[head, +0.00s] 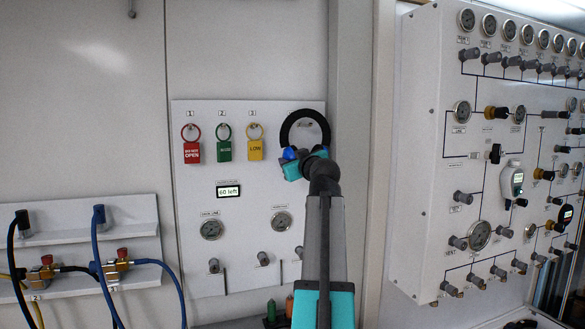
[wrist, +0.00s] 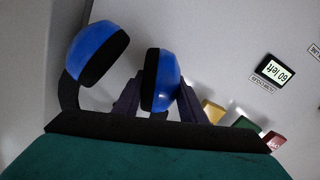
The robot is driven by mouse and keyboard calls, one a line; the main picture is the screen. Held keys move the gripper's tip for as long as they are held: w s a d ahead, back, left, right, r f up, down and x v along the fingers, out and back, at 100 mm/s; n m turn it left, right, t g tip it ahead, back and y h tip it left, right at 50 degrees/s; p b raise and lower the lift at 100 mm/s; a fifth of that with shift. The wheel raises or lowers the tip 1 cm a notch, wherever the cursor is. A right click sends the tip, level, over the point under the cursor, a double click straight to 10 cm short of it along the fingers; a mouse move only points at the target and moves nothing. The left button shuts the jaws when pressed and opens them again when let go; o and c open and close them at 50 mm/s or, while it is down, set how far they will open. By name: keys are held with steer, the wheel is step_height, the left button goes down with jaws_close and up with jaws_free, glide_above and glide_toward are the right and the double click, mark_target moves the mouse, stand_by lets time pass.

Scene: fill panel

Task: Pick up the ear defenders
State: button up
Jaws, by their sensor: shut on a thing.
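The ear defenders (head: 304,115) have a black headband and blue cups. In the head view the headband arches at the panel's upper right, around a small hook (head: 306,125); I cannot tell whether it rests on it. My gripper (head: 302,158) is at their lower part, hiding much of the cups. In the wrist view two blue cups with black pads show, and the ear defenders (wrist: 162,80) have one cup between the dark fingers of my gripper (wrist: 158,100). My gripper is shut on that cup. The other cup is free, to the left.
The white panel (head: 190,270) carries red (head: 192,152), green (head: 225,150) and yellow (head: 255,149) tags left of my gripper, and a "60 left" display (head: 229,191). A gauge panel (head: 430,150) juts out at right. Hoses (head: 95,255) hang at left.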

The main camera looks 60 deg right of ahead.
steer(key=shift+r, duration=0.3)
steer(key=shift+s+a+r, duration=0.1)
steer(key=shift+s+a, duration=0.05)
steer(key=shift+a, duration=0.05)
steer(key=s+a+r+b, duration=0.1)
steer(key=s+a+b, duration=0.3)
steer(key=s+a, duration=0.5)
steer(key=a, duration=0.3)
steer(key=shift+s+a+r, duration=0.2)
steer(key=shift+a+r, duration=0.05)
steer(key=shift+r, duration=0.15)
